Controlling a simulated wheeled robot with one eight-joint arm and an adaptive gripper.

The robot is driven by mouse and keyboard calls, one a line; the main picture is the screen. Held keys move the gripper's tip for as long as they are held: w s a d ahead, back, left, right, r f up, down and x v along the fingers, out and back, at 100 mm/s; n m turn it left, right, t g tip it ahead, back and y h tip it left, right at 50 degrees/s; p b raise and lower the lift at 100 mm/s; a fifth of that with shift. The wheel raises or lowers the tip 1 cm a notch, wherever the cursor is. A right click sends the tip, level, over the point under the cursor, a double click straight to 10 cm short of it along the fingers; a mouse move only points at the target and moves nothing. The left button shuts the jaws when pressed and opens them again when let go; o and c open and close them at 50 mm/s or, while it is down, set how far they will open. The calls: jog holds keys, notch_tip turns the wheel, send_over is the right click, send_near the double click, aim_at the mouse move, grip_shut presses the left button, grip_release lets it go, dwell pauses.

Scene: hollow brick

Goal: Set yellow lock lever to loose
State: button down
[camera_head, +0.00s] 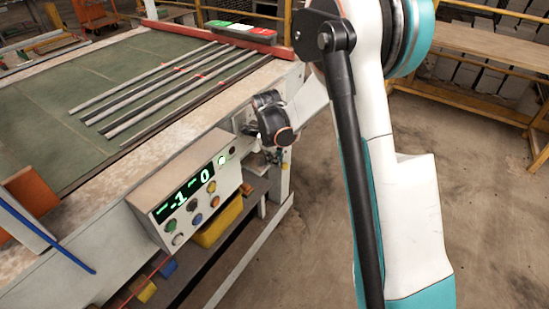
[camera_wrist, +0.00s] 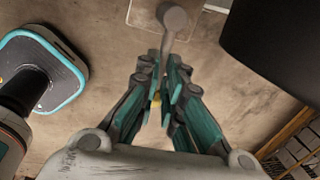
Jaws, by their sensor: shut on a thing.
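My gripper (camera_wrist: 164,70) is at the side of the machine table, its two teal-padded fingers close together in the wrist view. A small yellow piece, which looks like the yellow lock lever (camera_wrist: 155,99), shows in the gap between the fingers. The fingers hide most of it. A grey rod with a round end (camera_wrist: 173,18) runs up from the fingertips against a pale plate. In the head view my gripper (camera_head: 253,130) is beside the table's right edge, right of the control panel, and the lever is hidden there.
The control panel (camera_head: 188,197) has a green-lit display and several coloured buttons. The table's green top (camera_head: 90,85) carries several long bars. A yellow bin (camera_head: 218,222) sits below the panel. A yellow railing (camera_head: 460,105) stands at the right. The floor between is clear.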

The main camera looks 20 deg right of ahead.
jog(key=shift+s+d+f, duration=0.15)
jog(key=shift+s+d, duration=0.15)
jog(key=c, duration=1.8)
grip_release()
jog(key=shift+o, duration=0.6)
jog(key=shift+d, duration=0.15)
jog(key=shift+w+a, duration=0.1)
jog(key=shift+a, duration=0.1)
jog(key=shift+r, duration=0.35)
notch_tip(320, 180, up, 11)
jog(key=s+a, duration=0.1)
jog(key=shift+s+a, duration=0.3)
jog(key=shift+s, duration=0.05)
jog(key=shift+r, duration=0.1)
